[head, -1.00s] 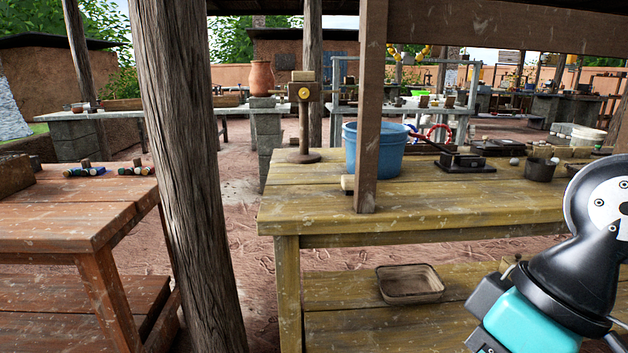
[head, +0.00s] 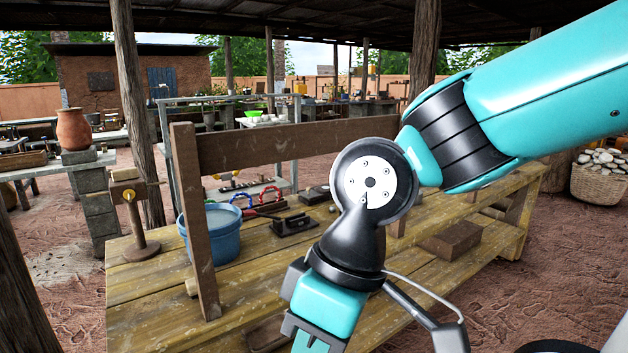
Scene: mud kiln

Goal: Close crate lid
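I make out no crate or crate lid for certain in the head view. A plain brown block-like box (head: 450,240) sits low at the right part of the wooden bench, behind my arm; I cannot tell whether it has a lid. My arm reaches in from the upper right and its wrist hangs down at the bottom centre. My gripper's fingers are below the picture edge, so what they hold is hidden.
The wooden bench (head: 150,284) carries a blue bucket (head: 212,238), a wooden stand (head: 132,215) and a dark metal device (head: 294,224). A wooden frame post (head: 197,230) rises at its front. A basket of stones (head: 600,180) stands right. Dirt floor (head: 530,295) is open at lower right.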

